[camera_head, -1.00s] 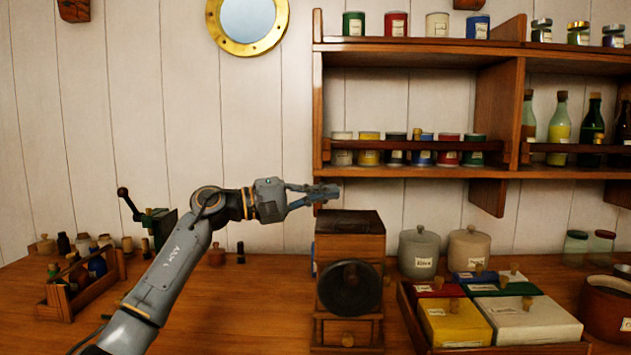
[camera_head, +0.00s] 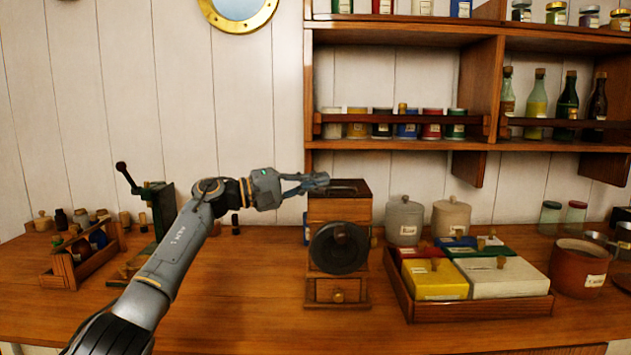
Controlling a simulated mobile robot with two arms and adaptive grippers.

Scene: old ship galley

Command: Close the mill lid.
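The mill (camera_head: 323,208) is a wooden box with a black wheel (camera_head: 339,248) on its front and a small drawer (camera_head: 338,291) with a round knob below. It stands upright on the counter. Its dark top (camera_head: 358,187) lies about level, with a dark strip across it; I cannot tell whether the lid is fully down. My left gripper (camera_head: 318,182) reaches in from the left, with its fingertips at the left part of the mill's top. Whether they touch it is unclear, and the finger gap cannot be made out. My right gripper is not in view.
A wooden tray (camera_head: 480,308) with yellow, white, red, blue and green boxes stands right of the mill. A shelf (camera_head: 400,145) hangs above. The counter's front left (camera_head: 230,310) is clear.

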